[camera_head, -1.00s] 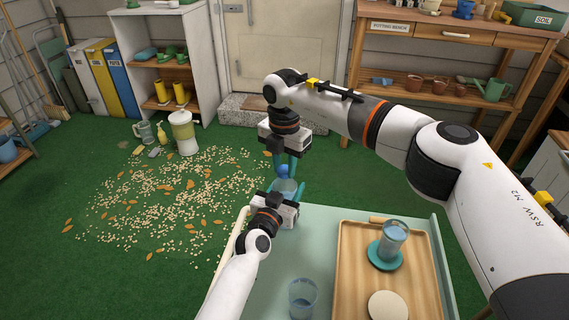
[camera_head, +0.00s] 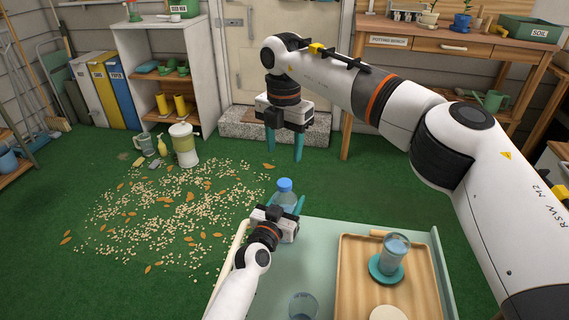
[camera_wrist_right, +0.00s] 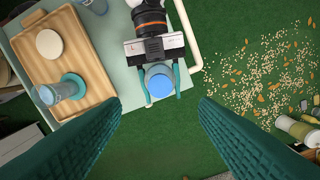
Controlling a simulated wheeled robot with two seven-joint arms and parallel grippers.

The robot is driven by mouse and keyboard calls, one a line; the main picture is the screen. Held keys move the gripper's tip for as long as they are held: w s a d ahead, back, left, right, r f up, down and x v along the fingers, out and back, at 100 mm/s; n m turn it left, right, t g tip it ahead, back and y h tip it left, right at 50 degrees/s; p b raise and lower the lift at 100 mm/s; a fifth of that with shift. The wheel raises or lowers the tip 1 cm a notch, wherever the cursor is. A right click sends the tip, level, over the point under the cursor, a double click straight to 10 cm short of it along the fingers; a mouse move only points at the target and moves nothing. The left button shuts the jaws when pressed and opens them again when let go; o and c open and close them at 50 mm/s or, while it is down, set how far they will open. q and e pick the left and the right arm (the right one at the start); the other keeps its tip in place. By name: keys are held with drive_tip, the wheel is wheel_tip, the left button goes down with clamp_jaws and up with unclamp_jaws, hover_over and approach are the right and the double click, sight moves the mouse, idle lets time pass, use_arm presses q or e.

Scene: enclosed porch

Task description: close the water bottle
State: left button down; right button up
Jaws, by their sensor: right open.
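The water bottle (camera_head: 284,202) is clear with a blue cap (camera_head: 285,184) on its top. My left gripper (camera_head: 287,208) is shut on the bottle's body, one finger on each side. In the right wrist view I look down on the blue cap (camera_wrist_right: 160,85) between the left gripper's fingers (camera_wrist_right: 162,88). My right gripper (camera_head: 285,153) is open and empty, raised above the bottle and apart from it. Its two teal fingers (camera_wrist_right: 158,105) spread wide in the wrist view. Whether the cap is fully tight cannot be seen.
Another glass (camera_head: 302,305) stands left of the tray. Spilled seed lies on the green floor beyond. Space around the right gripper is clear.

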drive_tip(key=shift+r, duration=1.35)
use_arm(q)
drive_tip(key=shift+c, duration=2.4)
unclamp_jaws()
drive_tip(key=shift+o, duration=0.3)
drive_tip(key=o, duration=0.4)
drive_tip(key=shift+s, duration=0.1)
use_arm(e)
drive_tip(key=shift+r, duration=0.15)
use_arm(q)
drive_tip(key=shift+s+a+r+p, duration=0.35)
drive_tip(key=shift+s+p, duration=0.35)
drive_tip(key=shift+p, duration=0.05)
drive_tip(key=shift+s+a+r+p, duration=0.3)
drive_tip(key=shift+s+p, duration=0.4)
drive_tip(key=shift+s+a+r+p, duration=0.35)
drive_tip(key=shift+s+p, duration=0.35)
drive_tip(key=shift+p, duration=0.05)
drive_tip(key=shift+s, duration=0.15)
use_arm(e)
wheel_tip(320, 180, up, 4)
drive_tip(key=shift+r, duration=0.1)
